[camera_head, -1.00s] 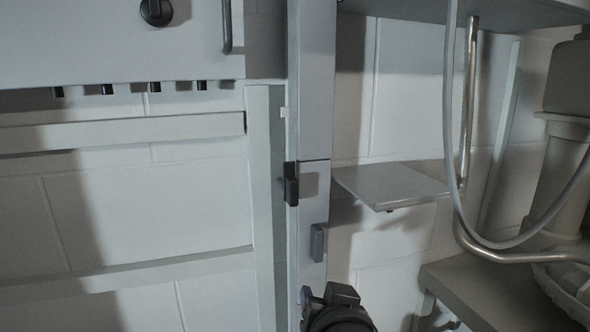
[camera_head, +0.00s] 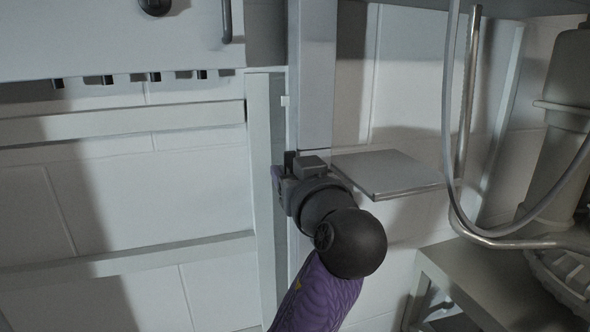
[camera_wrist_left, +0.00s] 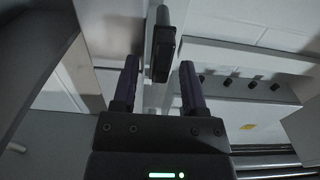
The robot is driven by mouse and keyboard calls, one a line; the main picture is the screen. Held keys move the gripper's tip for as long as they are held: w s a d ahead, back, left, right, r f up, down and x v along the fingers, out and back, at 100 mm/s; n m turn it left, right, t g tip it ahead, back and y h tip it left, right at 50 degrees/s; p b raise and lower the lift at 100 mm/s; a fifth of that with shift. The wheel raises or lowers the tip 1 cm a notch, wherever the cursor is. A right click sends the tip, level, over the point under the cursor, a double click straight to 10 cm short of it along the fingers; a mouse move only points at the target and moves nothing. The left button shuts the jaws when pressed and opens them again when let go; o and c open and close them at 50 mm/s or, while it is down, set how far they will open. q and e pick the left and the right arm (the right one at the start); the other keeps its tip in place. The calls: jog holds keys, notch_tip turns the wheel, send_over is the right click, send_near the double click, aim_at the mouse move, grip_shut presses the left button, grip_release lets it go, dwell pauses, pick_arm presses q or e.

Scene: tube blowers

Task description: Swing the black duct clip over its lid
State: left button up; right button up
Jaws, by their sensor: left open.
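The black duct clip (camera_wrist_left: 163,54) shows in the left wrist view between and just beyond the two purple fingers of my left gripper (camera_wrist_left: 159,70). The fingers are apart, with gaps on both sides of the clip. In the head view, only the top of the clip (camera_head: 289,159) shows on the grey vertical duct (camera_head: 315,80); my left gripper (camera_head: 282,178) hides the rest. A flat grey plate (camera_head: 390,172) sticks out to the right of the duct. I cannot tell which surface is the lid. My right gripper is in neither view.
A curved hose (camera_head: 447,110) and a bent metal pipe (camera_head: 470,90) hang at the right. A grey bench (camera_head: 470,280) stands low at the right. Pale rails (camera_head: 120,122) cross the wall at the left. A cabinet (camera_head: 90,40) is at the upper left.

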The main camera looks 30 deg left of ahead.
pick_arm(q)
grip_shut()
jog(key=shift+w+d+f+m+p, duration=0.3)
jog(key=shift+f+m+p, duration=0.1)
jog(key=shift+m+p, duration=2.25)
jog(key=shift+w+d+f+m+p, duration=0.3)
jog(key=shift+m+p, duration=1.7)
jog(key=shift+m, duration=1.3)
jog(key=shift+w+d+f+m+p, duration=0.3)
jog(key=shift+f+m+p, duration=0.15)
jog(key=shift+m+p, duration=2.2)
jog(key=shift+f+m, duration=0.15)
jog(key=shift+m, duration=0.45)
grip_release()
